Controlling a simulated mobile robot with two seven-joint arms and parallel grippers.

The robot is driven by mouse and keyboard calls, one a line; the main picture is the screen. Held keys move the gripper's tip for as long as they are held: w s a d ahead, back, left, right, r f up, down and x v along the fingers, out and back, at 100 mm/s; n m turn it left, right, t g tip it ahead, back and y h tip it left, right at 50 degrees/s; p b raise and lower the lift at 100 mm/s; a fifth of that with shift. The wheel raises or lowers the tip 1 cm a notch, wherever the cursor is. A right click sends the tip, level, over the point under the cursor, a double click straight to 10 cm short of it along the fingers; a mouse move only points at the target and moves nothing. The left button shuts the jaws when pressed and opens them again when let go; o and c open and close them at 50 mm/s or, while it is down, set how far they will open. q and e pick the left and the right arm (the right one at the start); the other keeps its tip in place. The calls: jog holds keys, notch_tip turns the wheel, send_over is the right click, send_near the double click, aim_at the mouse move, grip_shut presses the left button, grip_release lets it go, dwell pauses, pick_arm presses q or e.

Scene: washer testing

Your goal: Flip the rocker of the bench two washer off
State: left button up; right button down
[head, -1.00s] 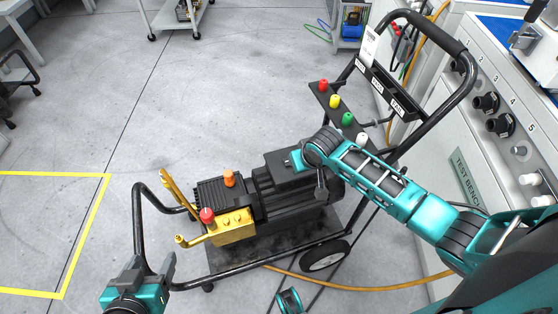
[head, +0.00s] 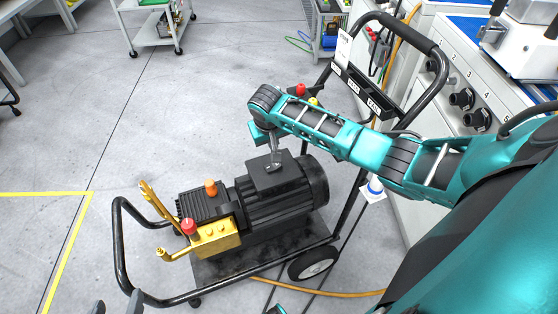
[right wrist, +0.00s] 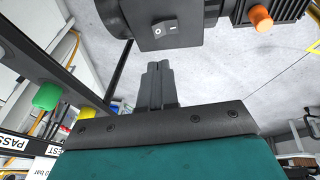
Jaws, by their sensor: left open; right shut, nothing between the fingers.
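The washer (head: 285,200) is a black motor and pump on a wheeled black-framed cart. Its rocker (right wrist: 164,29) shows in the right wrist view on a dark box (right wrist: 167,8), marked O and I; I cannot tell which side is pressed. In the head view the box (head: 272,175) tops the motor, and the rocker is not clear there. My right gripper (head: 275,160) points down close over this box. In the right wrist view its fingers (right wrist: 158,68) are together and empty, just short of the rocker. My left gripper (head: 117,306) is open at the bottom edge, partly cut off.
A gold manifold (head: 214,238) with a red knob (head: 188,226) and an orange cap (head: 210,187) sit left of the motor. The cart handle (head: 440,85) rises behind my right arm. A test bench (head: 465,90) stands at the right. Floor at the left is clear.

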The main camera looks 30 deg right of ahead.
aim_at(281, 165)
jog(key=b+x, duration=0.2)
jog(key=x, duration=0.2)
jog(key=b+x, duration=0.2)
jog(key=x, duration=0.2)
jog(key=s+b+x, duration=0.1)
jog(key=b+x, duration=0.1)
jog(key=x, duration=0.2)
jog(key=shift+d+f, duration=0.4)
jog(key=shift+f, duration=0.05)
jog(key=shift+d+f+b, duration=0.15)
jog(key=shift+f+b, duration=0.15)
jog(key=shift+d, duration=0.1)
jog(key=shift+s+d+f+y, duration=0.15)
jog(key=shift+d+f+y, duration=0.3)
jog(key=shift+y, duration=0.25)
jog(key=shift+a, duration=0.25)
